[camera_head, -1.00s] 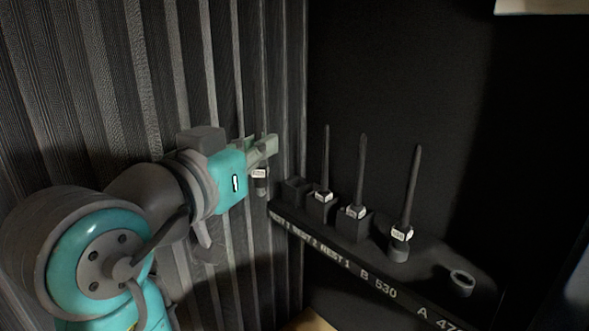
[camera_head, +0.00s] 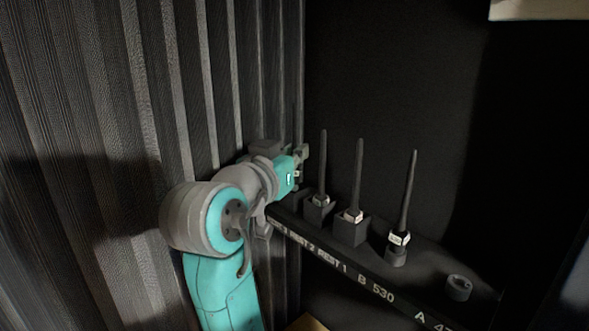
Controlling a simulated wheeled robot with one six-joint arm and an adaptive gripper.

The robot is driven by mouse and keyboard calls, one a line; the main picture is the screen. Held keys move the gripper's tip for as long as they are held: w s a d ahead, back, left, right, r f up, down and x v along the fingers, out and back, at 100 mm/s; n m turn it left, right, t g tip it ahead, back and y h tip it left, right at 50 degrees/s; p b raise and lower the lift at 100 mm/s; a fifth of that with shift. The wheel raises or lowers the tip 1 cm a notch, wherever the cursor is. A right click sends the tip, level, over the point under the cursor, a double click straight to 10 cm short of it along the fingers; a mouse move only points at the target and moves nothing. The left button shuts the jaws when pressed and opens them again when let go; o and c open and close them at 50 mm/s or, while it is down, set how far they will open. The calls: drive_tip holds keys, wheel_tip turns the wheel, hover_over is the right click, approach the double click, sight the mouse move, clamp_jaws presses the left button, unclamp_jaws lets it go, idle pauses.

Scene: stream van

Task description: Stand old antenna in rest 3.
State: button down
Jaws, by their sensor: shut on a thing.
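My gripper (camera_head: 302,154) is at the left, far end of the dark shelf (camera_head: 420,257), close to the corrugated wall. It is shut on the old antenna, which is mostly hidden behind the gripper and wrist now. Rest 3 (camera_head: 297,198) is a dark block at the shelf's far left end, partly covered by my arm. My gripper is above and close to it. Whether the held antenna touches the block or sits in it cannot be told.
Dark antennas with white labels stand upright in rest 2 (camera_head: 322,170), rest 1 (camera_head: 358,185) and the B 530 socket (camera_head: 406,200). The ring socket at A (camera_head: 458,288) is empty. The corrugated wall (camera_head: 120,150) is close on the left.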

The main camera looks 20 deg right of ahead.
drive_tip(key=shift+f, duration=1.45)
drive_tip(key=shift+f, duration=0.15)
drive_tip(key=c, duration=1.6)
unclamp_jaws()
drive_tip(key=shift+a, duration=0.15)
drive_tip(key=v, duration=1.2)
drive_tip(key=shift+r, duration=0.2)
